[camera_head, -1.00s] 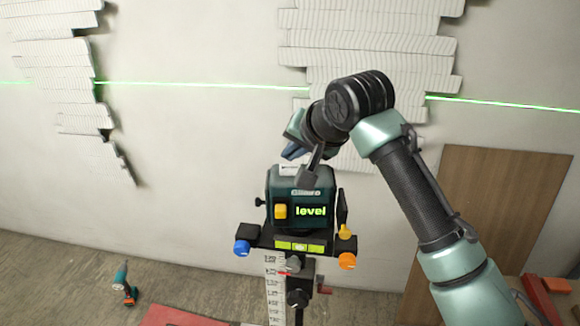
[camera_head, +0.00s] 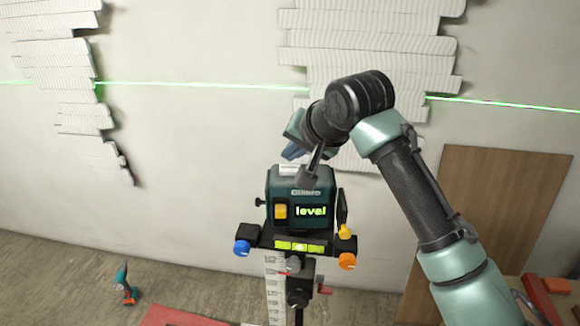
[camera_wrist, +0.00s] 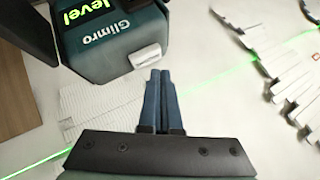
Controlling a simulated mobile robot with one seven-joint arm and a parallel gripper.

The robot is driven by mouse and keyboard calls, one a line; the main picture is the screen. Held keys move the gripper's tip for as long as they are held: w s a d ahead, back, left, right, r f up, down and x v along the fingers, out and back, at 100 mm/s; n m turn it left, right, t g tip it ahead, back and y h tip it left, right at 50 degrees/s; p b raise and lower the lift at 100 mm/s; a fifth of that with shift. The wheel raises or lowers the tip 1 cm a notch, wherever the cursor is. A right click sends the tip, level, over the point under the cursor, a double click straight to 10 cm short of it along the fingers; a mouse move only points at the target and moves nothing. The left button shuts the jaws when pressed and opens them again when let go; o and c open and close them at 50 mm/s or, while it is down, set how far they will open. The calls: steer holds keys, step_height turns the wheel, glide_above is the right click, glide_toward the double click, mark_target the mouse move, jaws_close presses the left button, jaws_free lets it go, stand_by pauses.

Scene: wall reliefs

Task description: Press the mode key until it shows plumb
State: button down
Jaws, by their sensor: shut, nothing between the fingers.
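The laser level (camera_head: 270,188) is a dark teal box on a stand, and its green display (camera_head: 311,211) reads "level". In the wrist view the box (camera_wrist: 105,40) and the display (camera_wrist: 82,12) appear upside down. A pale raised patch on its top (camera_wrist: 144,54), perhaps the mode key, also shows in the head view (camera_head: 289,168). An orange-yellow switch (camera_head: 281,211) is on the front. My gripper (camera_wrist: 160,73) is shut and empty, its blue fingers side by side. In the head view the fingers (camera_head: 293,150) are just above and behind the box top, apparently not touching it.
A blue knob (camera_head: 242,248), an orange knob (camera_head: 347,261) and a yellow bubble vial (camera_head: 299,246) are below the box. A green laser line (camera_head: 200,86) crosses the wall and white reliefs (camera_head: 370,40).

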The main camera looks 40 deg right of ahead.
mark_target(291, 171)
steer(key=shift+f, duration=0.1)
steer(key=shift+f, duration=0.35)
steer(key=shift+f+b, duration=0.3)
steer(key=shift+f, duration=0.15)
stand_by(0.7)
stand_by(0.3)
steer(key=shift+r+p, duration=0.85)
steer(key=shift+p, duration=0.05)
step_height(291, 171, up, 5)
steer(key=p, duration=0.4)
steer(key=shift+r+p, duration=0.1)
steer(key=shift+p, duration=0.2)
stand_by(0.6)
